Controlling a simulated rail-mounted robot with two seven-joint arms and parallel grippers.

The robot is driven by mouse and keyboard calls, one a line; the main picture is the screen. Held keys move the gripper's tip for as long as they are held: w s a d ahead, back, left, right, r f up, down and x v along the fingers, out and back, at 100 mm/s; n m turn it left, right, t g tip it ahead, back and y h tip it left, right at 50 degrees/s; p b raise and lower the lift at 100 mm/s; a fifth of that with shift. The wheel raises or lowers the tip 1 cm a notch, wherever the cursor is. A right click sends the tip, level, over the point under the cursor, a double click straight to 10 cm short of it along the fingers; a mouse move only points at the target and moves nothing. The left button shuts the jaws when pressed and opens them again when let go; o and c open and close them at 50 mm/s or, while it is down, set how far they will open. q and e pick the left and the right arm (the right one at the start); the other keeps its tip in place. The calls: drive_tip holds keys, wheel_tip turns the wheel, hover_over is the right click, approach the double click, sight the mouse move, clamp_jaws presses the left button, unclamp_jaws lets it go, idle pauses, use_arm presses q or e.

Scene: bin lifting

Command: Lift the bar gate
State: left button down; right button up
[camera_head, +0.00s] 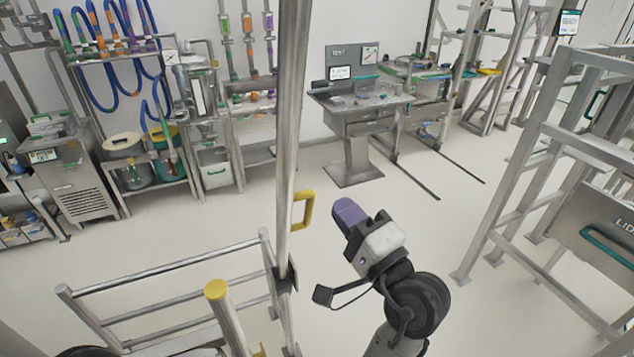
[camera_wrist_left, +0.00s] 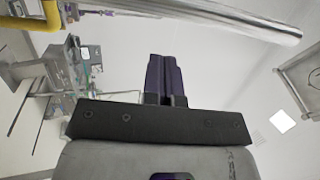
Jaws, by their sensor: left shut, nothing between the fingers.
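The bar gate's long metal bar (camera_head: 288,130) runs from the top edge of the head view down to a dark bracket on a low rail frame. It looks upright or steeply tilted. A yellow handle (camera_head: 303,210) sticks out from its right side. My left gripper (camera_head: 349,213), with purple fingers, is just right of the handle, apart from it, shut and empty. In the left wrist view the closed fingers (camera_wrist_left: 165,76) show in the middle. A metal bar (camera_wrist_left: 225,15) crosses above them and a yellow piece (camera_wrist_left: 35,20) is at top left. My right gripper is not seen.
The low metal rail frame (camera_head: 165,268) and a yellow-capped post (camera_head: 216,290) stand at lower left. A tall metal frame (camera_head: 510,190) stands at right. Lab benches and machines line the back wall, including a workstation (camera_head: 360,115). Open floor lies between.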

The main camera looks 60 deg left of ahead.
sight(293, 147)
use_arm(q)
drive_tip(key=p+x, duration=0.2)
drive_tip(key=x, duration=0.4)
drive_tip(key=p+x, duration=0.3)
drive_tip(key=x, duration=0.3)
drive_tip(key=shift+r, duration=0.3)
drive_tip(key=shift+p+x, duration=0.5)
drive_tip(key=shift+x, duration=0.3)
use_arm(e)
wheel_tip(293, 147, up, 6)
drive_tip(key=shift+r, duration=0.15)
use_arm(q)
drive_tip(key=shift+s+f, duration=0.1)
drive_tip(key=shift+f, duration=0.05)
